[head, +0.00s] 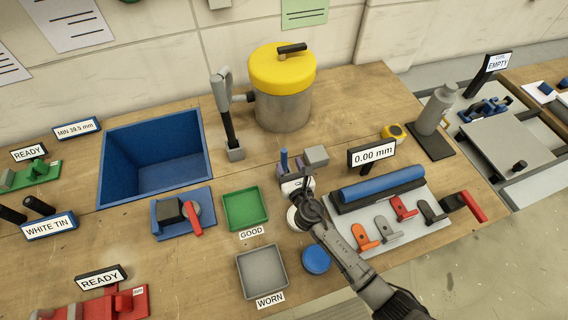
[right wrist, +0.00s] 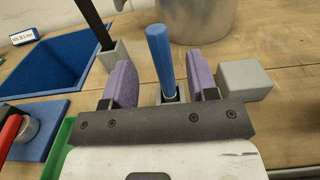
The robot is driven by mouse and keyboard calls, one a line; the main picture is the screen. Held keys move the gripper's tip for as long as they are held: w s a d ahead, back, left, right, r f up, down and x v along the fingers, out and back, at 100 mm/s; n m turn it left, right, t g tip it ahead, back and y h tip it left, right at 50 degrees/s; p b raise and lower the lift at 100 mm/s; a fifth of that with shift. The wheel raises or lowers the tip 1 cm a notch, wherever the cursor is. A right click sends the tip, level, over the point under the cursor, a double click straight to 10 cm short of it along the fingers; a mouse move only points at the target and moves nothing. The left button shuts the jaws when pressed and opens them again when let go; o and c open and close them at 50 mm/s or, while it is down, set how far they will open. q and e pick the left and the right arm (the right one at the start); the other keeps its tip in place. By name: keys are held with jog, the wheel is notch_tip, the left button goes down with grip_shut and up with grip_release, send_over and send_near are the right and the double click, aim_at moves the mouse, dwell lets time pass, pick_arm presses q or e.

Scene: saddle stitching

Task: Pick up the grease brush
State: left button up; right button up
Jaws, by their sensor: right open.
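A slim blue upright handle (right wrist: 160,55), which looks like the grease brush, stands between the purple fingers of my right gripper (right wrist: 163,78) in the right wrist view. Its lower end meets a small grey holder behind the gripper's dark crossbar; no bristles show. The fingers are open, with a visible gap on each side of the handle. In the head view, my right gripper (head: 293,176) is at the table's middle, and the handle (head: 284,160) shows small beside it. My left gripper is not in view.
A grey block (head: 316,156) sits just right of the gripper. Behind stand a steel pot with yellow lid (head: 283,75) and a tall lever tool (head: 228,115). A green tray (head: 246,226) is at left, and a blue roller (head: 382,184) at right.

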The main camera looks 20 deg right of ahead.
aim_at(285, 156)
jog(key=shift+w+d+r+b, duration=0.1)
jog(key=shift+w+b, duration=0.2)
jog(key=shift+w, duration=2.3)
grip_shut()
